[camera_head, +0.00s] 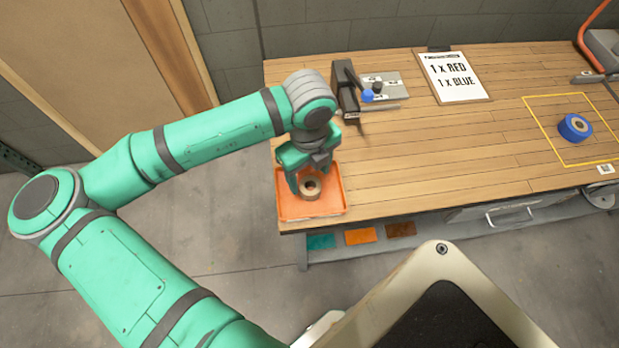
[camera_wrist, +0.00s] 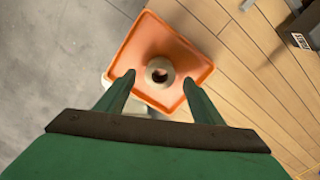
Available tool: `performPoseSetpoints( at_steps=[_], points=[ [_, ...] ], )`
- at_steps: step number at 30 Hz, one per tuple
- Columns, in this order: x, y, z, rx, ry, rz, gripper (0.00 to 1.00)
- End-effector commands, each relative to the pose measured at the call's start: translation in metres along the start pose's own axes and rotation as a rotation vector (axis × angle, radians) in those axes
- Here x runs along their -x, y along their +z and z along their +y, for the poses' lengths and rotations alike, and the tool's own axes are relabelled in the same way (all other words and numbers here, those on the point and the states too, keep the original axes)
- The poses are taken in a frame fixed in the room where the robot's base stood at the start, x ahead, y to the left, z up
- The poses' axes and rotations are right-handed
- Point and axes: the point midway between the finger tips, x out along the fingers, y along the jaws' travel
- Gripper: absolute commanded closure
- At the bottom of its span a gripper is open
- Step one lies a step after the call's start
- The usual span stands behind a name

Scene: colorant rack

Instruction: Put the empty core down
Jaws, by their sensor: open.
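The empty core (camera_head: 310,187) is a small tan ring with a dark hole. It is in the orange tray (camera_head: 324,208) at the left front corner of the workbench. In the wrist view the core (camera_wrist: 160,72) shows over the middle of the tray (camera_wrist: 146,33). My gripper (camera_head: 307,183) is open above the tray, close to the core. In the wrist view the two fingertips of my gripper (camera_wrist: 159,77) are apart, one on each side of the core, with gaps between. I cannot tell exactly how high the fingertips are above it.
A blue roll (camera_head: 574,128) sits inside a yellow outlined square (camera_head: 535,105) at the right. A sign (camera_head: 454,77) reads 1 x RED, 1 x BLUE. A black device (camera_head: 346,91) stands behind my gripper. The middle of the workbench (camera_head: 450,140) is clear.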

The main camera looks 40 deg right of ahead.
Motion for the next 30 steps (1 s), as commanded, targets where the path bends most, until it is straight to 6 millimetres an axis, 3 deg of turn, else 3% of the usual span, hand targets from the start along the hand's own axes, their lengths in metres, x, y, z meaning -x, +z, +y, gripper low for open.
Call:
performPoseSetpoints(
  at_steps=[6, 12, 18, 30],
  points=[
    [0.045, 0.0, -0.001, 0.0, -0.001, -0.002, 0.39],
    [0.074, 0.001, 0.001, 0.005, 0.0, -0.001, 0.39],
    [0.086, 0.0, 0.0, 0.001, 0.001, 0.0, 0.39],
    [0.087, -0.001, -0.001, -0.003, 0.001, 0.0, 0.39]
  ],
)
